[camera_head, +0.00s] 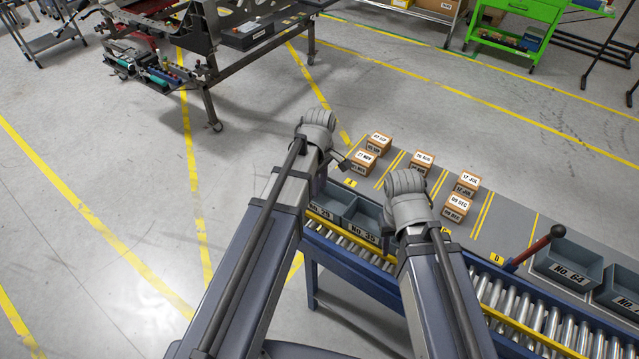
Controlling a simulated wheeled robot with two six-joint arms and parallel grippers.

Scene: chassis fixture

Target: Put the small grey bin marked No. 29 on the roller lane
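A small grey bin (322,213) stands at the left end of the bench row beside the rollers, partly behind my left arm; its label looks like No. 29 or No. 25. The roller lane (520,304) runs along the near side of the bench, with bare rollers at the right. My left gripper (338,160) is above and beyond the small bins, mostly hidden by its wrist. My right gripper's wrist (408,200) is right of the bins, its fingers hidden.
Grey bin No. 64 (568,265) and another grey bin (618,292) stand at the bench's right. Small stacked cartons (363,163) sit in marked bays behind.

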